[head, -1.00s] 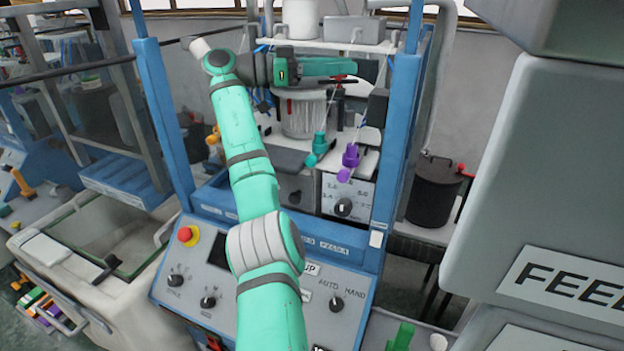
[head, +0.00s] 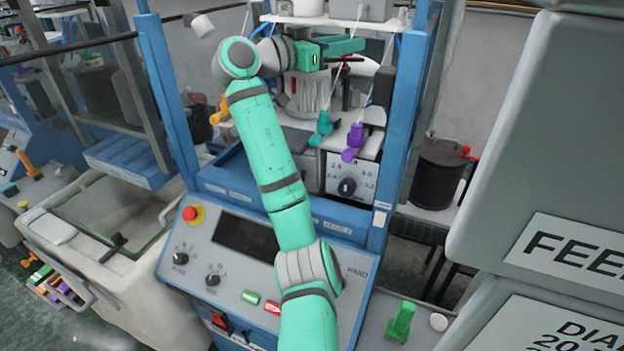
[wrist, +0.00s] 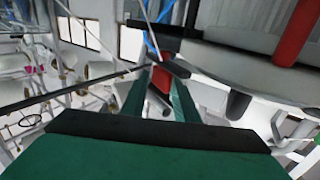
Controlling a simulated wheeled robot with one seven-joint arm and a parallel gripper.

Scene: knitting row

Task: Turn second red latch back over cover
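My gripper (head: 350,46) is at the upper middle of the head view, pointing right, above the cylinder of the knitting machine (head: 308,92). Its two teal fingers show apart in the wrist view (wrist: 160,90). A red latch piece (wrist: 160,76) appears between or just beyond the fingertips; contact cannot be told. In the head view a thin red latch (head: 352,59) lies just below the fingers. A second red bar (wrist: 294,32) stands on the grey cover (wrist: 255,62) at upper right of the wrist view. A small red piece (head: 293,85) shows on the cylinder's left side.
Blue frame posts (head: 406,110) stand on both sides of the machine. A control panel (head: 215,225) lies below. A grey FEED box (head: 545,140) fills the right.

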